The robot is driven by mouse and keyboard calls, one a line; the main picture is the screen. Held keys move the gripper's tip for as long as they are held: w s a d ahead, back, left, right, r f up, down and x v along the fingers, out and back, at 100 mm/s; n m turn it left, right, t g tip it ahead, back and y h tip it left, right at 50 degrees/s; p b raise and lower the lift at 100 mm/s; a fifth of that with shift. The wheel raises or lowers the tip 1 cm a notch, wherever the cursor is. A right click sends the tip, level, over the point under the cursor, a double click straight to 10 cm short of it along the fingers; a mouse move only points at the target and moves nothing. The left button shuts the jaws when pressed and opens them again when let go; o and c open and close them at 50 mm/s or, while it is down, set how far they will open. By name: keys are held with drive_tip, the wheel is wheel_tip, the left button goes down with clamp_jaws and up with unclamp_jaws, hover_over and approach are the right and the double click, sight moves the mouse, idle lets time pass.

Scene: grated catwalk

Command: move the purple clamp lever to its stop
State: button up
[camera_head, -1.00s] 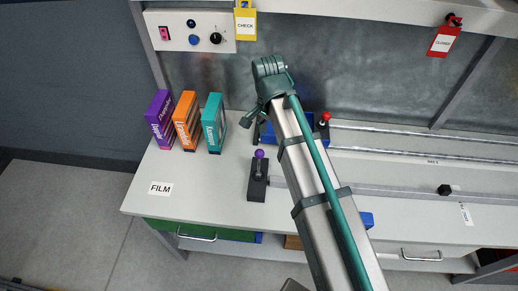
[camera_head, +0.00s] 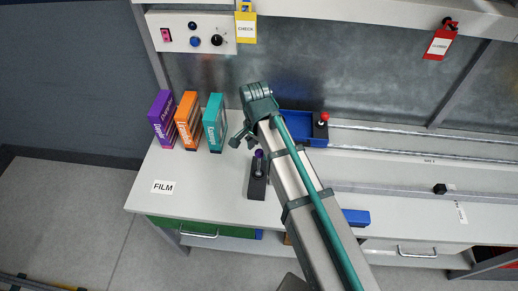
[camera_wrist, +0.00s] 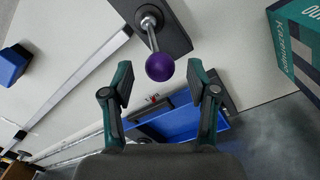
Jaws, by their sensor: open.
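The purple clamp lever (camera_head: 258,154) has a round purple knob on a metal rod and rises from a dark base block (camera_head: 257,187) on the bench. In the wrist view its purple knob (camera_wrist: 159,67) lies just beyond and between the fingertips, with the rod running up to the base. My gripper (camera_head: 243,136) is just behind the lever in the head view. In the wrist view my gripper (camera_wrist: 160,80) is open, with a finger on either side of the knob and no visible contact. My arm is close beside the lever in the head view.
Purple, orange and teal boxes (camera_head: 214,123) stand left of the gripper. A blue tray (camera_head: 296,122) and a red-knobbed lever (camera_head: 323,118) are behind the arm. A rail with a black block (camera_head: 439,188) runs right. The bench near the FILM label (camera_head: 163,187) is clear.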

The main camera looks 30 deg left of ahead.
drive_tip(key=shift+f, duration=0.8)
